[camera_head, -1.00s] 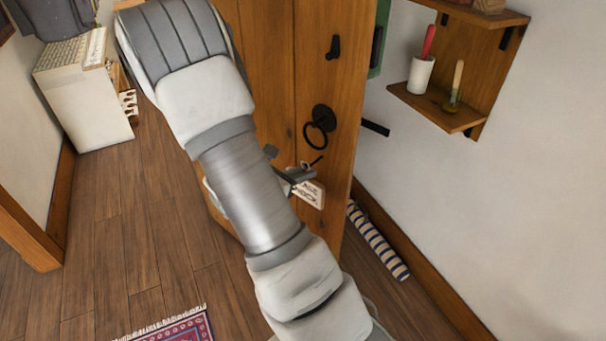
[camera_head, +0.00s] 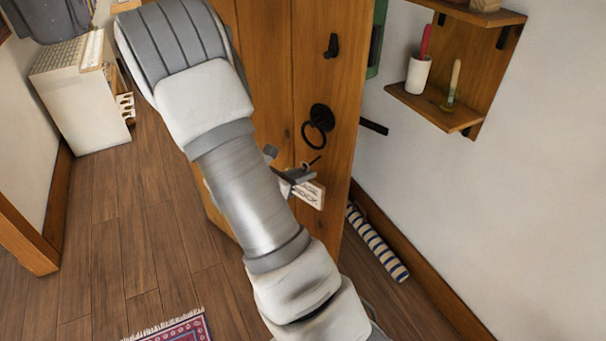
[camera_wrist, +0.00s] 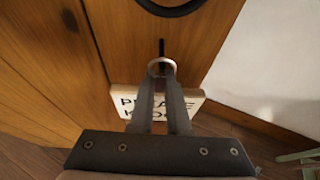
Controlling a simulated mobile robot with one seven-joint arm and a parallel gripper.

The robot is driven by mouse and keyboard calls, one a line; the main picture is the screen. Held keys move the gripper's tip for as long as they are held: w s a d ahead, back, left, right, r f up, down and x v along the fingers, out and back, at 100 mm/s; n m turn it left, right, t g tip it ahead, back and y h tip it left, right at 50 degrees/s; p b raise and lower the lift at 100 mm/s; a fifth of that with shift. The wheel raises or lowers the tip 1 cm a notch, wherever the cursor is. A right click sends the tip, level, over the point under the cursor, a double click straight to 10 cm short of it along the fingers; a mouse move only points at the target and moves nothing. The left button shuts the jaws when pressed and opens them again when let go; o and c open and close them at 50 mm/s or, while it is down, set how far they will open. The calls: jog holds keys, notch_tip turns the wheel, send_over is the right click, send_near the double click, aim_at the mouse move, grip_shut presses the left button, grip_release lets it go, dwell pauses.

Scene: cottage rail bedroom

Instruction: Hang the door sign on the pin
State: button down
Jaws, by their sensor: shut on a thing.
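The door sign (camera_wrist: 127,103) is a pale board with dark lettering, seen behind my fingers in the wrist view. It also shows, partly hidden by my arm, in the head view (camera_head: 313,194). A pale ring (camera_wrist: 161,62) stands at its top. My gripper (camera_wrist: 161,78) is shut on the sign at this ring, close to the door. The dark pin (camera_wrist: 162,47) on the door appears just above the ring and meets its upper edge in the wrist view. It also shows in the head view (camera_head: 316,160). I cannot tell whether the pin passes through the ring.
The wooden door (camera_head: 277,60) carries a black ring handle (camera_head: 319,125) above the pin and a black hook (camera_head: 332,46) higher up. A wall shelf (camera_head: 435,108) with a white cup (camera_head: 418,75) is at right. A striped roll (camera_head: 378,245) lies on the floor.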

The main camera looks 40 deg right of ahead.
jog(key=shift+b+x, duration=0.7)
jog(key=shift+x, duration=0.25)
dwell(1.3)
jog(key=shift+a+f+b, duration=0.1)
jog(key=shift+f+b, duration=0.45)
jog(key=shift+f, duration=0.2)
jog(key=shift+s+a+f, duration=0.1)
jog(key=shift+f, duration=0.25)
jog(key=shift+s+f+b, duration=0.1)
jog(key=shift+b, duration=0.2)
jog(key=shift+r+p, duration=0.3)
jog(key=shift+r, duration=0.1)
dwell(0.6)
jog(key=c, duration=0.8)
grip_release()
